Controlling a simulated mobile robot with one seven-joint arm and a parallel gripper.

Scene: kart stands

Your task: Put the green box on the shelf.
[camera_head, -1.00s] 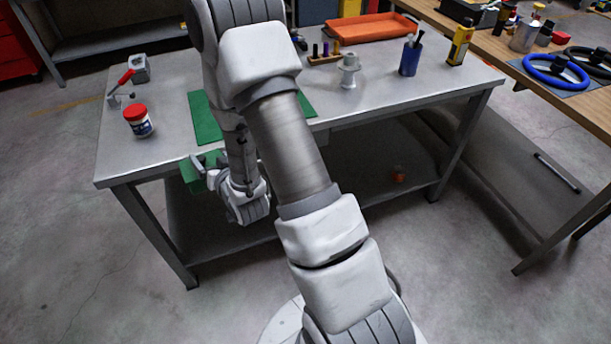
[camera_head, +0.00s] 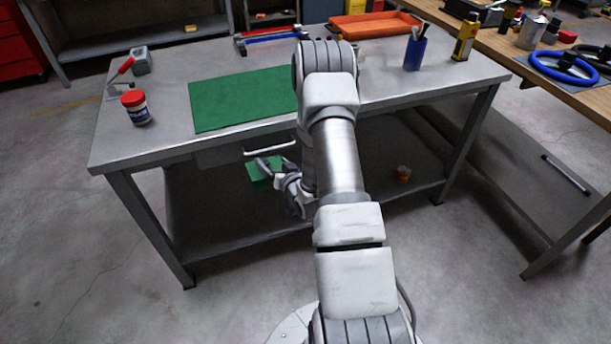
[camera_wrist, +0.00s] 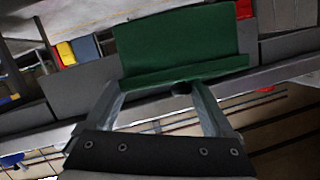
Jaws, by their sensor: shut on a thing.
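The green box (camera_head: 258,173) is held by my gripper (camera_head: 268,164); the arm partly hides it in the head view. In the wrist view the green box (camera_wrist: 180,42) lies across the ends of both fingers (camera_wrist: 160,92). In the head view the gripper and box appear just below the tabletop's front edge, in front of the open space under the table. The lower shelf (camera_head: 215,215) is a dark board between the table legs, seen below the box. I cannot tell whether the box is over the shelf or in front of it.
The grey tabletop (camera_head: 165,110) holds a green mat (camera_head: 235,100), a red-lidded jar (camera_head: 136,107), an orange tray (camera_head: 375,25) and a blue cup (camera_head: 415,50). A small orange object (camera_head: 402,173) sits on the lower shelf's right. A front leg (camera_head: 150,230) bounds its left side.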

